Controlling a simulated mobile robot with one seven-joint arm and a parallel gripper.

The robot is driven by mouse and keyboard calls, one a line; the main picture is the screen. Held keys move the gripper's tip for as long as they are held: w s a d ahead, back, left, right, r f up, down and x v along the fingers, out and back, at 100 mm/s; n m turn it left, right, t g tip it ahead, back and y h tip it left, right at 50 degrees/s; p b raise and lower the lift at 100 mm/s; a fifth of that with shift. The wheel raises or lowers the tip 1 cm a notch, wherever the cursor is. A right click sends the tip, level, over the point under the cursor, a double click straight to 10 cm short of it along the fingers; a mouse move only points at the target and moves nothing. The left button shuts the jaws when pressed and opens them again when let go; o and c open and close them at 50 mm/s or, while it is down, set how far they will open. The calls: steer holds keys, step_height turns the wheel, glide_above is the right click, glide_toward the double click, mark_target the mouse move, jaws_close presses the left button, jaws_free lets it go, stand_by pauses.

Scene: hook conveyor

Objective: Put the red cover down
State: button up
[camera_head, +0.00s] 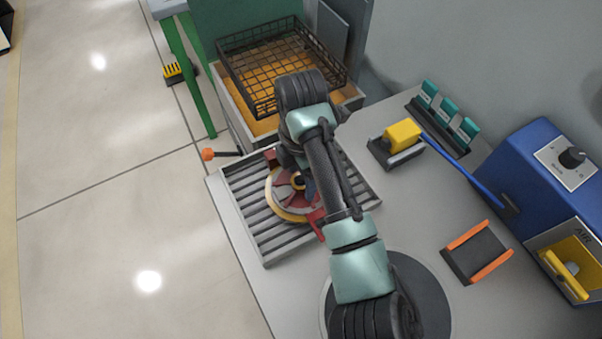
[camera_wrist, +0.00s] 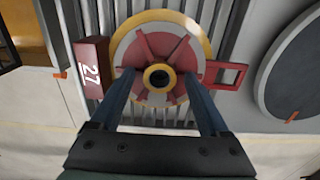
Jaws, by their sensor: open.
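The red cover (camera_head: 283,196) is a round disc with red spokes, pale gaps and a yellow rim. It lies on a grey slatted rack (camera_head: 262,232) and is partly hidden by my arm in the head view. In the wrist view the cover (camera_wrist: 146,45) has a dark hub with a yellow ring, a red frame-like handle on the right and a red block marked 27 on the left. My gripper (camera_wrist: 158,84) is open, its two blue fingers over the cover on either side of the hub. I cannot tell whether the fingers touch it.
A wire basket (camera_head: 247,85) stands behind the rack. An orange-knobbed lever (camera_head: 208,154) sticks out left. To the right are a yellow block (camera_head: 403,134) in a holder, a blue machine (camera_head: 535,165) and an orange-edged cradle (camera_head: 477,253).

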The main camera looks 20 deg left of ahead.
steer(key=w+a+r+m+t+y+p, duration=0.1)
steer(key=w+a+r+m+t+y, duration=0.15)
steer(key=r, duration=0.55)
steer(key=w+a+r+m+t+y, duration=0.1)
steer(key=a+r, duration=0.2)
steer(key=r, duration=0.4)
steer(key=w+a+r+m+t+y+p, duration=0.1)
steer(key=w+a+r+t+y, duration=0.15)
steer(key=r, duration=0.55)
step_height(320, 180, up, 34)
steer(key=f+m+t, duration=0.1)
steer(key=m+t, duration=1.6)
steer(key=m, duration=0.1)
glide_above(302, 180)
steer(key=w+d, duration=0.2)
steer(key=d, duration=0.5)
steer(key=s+d+r+m+t+h, duration=0.4)
steer(key=s+d+r+m+h, duration=0.1)
steer(key=s+d+m+h, duration=0.1)
steer(key=shift+s+d+r, duration=0.2)
steer(key=shift+s+d, duration=0.3)
steer(key=shift+s, duration=0.25)
